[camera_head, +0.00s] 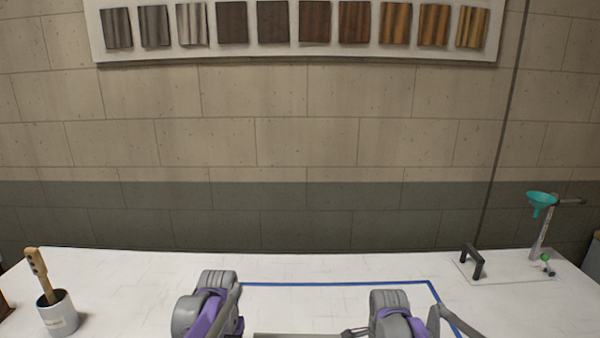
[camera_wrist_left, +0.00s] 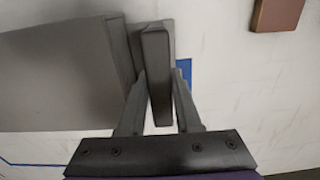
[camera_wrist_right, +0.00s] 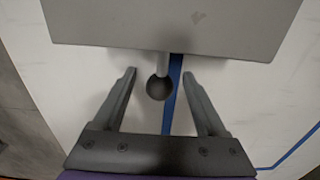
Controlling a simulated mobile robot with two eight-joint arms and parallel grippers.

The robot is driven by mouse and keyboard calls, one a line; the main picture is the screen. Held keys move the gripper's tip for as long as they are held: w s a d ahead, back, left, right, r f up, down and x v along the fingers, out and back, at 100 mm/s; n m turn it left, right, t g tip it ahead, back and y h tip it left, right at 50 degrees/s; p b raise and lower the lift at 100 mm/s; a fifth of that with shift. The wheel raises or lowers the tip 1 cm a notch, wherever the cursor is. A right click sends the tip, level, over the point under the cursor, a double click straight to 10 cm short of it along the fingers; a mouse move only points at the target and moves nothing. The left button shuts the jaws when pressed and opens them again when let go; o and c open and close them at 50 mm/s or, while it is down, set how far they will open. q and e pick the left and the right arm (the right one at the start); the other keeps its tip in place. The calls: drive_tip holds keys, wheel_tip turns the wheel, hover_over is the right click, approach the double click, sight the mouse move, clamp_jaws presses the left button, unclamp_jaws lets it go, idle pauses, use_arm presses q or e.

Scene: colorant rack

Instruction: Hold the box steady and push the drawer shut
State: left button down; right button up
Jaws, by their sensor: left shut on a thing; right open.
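The grey box (camera_wrist_left: 60,75) fills the left of the left wrist view; only a thin edge of it (camera_head: 295,335) shows at the bottom of the head view. My left gripper (camera_wrist_left: 158,80) is shut on an upright grey slab (camera_wrist_left: 157,60) at the box's side. In the right wrist view a grey flat body (camera_wrist_right: 180,22) carries a dark round knob (camera_wrist_right: 159,88) on a short stem. My right gripper (camera_wrist_right: 160,75) is open, its fingers on either side of the knob with gaps. How far the drawer stands out cannot be told.
Blue tape lines (camera_head: 335,284) mark the white table (camera_head: 130,275). A white cup (camera_head: 58,315) with a wooden-handled tool stands at left. A stand with a teal funnel (camera_head: 541,199) and a black handle (camera_head: 473,262) are at right. A brown block (camera_wrist_left: 277,14) lies near the left gripper.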

wheel_tip(320, 180, up, 12)
idle(0.6)
use_arm(q)
drive_tip(key=c, duration=0.5)
unclamp_jaws()
